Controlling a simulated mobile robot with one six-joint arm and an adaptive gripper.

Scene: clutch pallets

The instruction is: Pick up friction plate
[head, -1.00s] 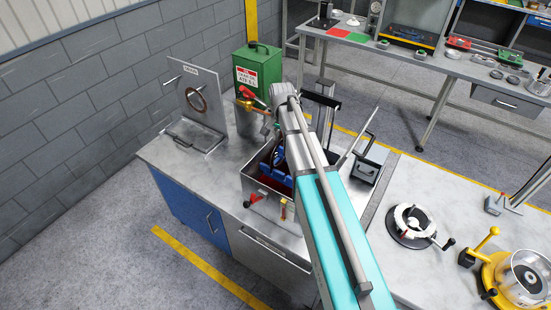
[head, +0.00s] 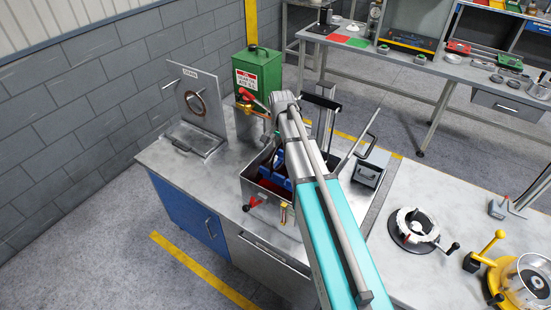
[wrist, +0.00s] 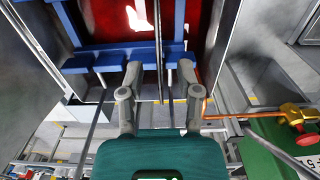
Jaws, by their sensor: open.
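My gripper (wrist: 160,74) is open in the wrist view, its two grey fingers reaching toward a blue rack (wrist: 85,60) in a metal tank of red liquid (wrist: 120,75). A thin dark upright strip (wrist: 158,45) runs between the fingertips. It may be a friction plate seen edge-on, but I cannot tell, nor whether the fingers touch it. In the head view, my arm hides the gripper and much of the tank (head: 262,203). Part of the blue rack (head: 272,180) shows inside the tank.
A green can (head: 258,72) and a brass valve with a red handle (head: 247,103) stand behind the tank. An upright drain panel (head: 185,90) is at the left. A grey box (head: 370,168) stands right of the tank.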

